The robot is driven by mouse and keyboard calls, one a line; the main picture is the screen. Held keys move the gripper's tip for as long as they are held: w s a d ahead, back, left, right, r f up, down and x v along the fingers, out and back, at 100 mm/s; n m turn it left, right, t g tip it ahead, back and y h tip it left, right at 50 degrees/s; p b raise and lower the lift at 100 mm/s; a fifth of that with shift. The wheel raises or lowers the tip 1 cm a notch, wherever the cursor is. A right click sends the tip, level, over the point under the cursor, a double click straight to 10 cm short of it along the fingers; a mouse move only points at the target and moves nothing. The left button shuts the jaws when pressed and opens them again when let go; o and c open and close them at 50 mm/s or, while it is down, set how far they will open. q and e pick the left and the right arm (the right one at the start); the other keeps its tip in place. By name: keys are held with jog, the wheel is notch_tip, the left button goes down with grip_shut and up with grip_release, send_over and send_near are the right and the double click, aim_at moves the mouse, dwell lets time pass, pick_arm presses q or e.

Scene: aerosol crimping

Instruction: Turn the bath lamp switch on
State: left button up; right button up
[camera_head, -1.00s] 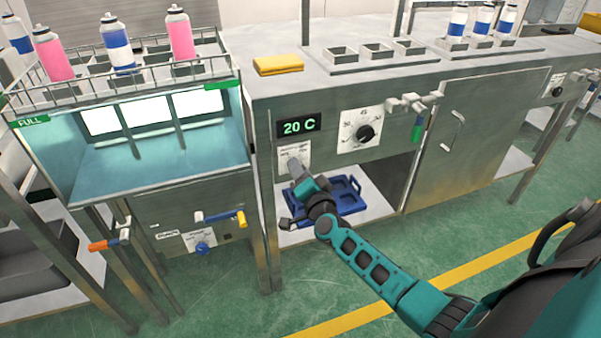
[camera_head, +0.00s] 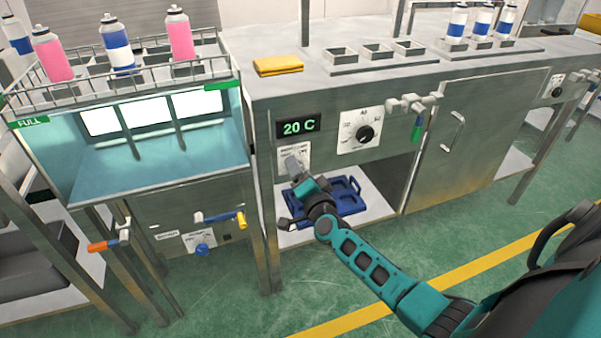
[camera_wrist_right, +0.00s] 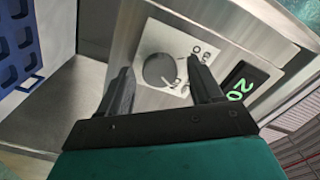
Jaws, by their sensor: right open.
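The bath lamp switch is a round grey knob (camera_wrist_right: 158,71) on a white plate with dark lettering, seen in the right wrist view. In the head view its white plate (camera_head: 304,154) is just below the green 20 C display (camera_head: 298,126), and my gripper hides most of the knob. My right gripper (camera_head: 293,168) is in front of this plate. In the right wrist view my right gripper (camera_wrist_right: 160,75) is open, its two fingers on either side of the knob. I cannot tell whether they touch it. My left gripper is not in view.
A larger black dial (camera_head: 364,133) sits right of the display. A green-handled valve (camera_head: 416,128) sticks out farther right. A blue tray (camera_head: 340,197) lies on the shelf below the panel, close under my right wrist. Left is the bath (camera_head: 150,165) with spray cans above.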

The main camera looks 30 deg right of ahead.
jog(key=shift+s, duration=0.1)
jog(key=p+v, duration=0.3)
jog(key=v, duration=0.9)
jog(key=shift+s, duration=0.4)
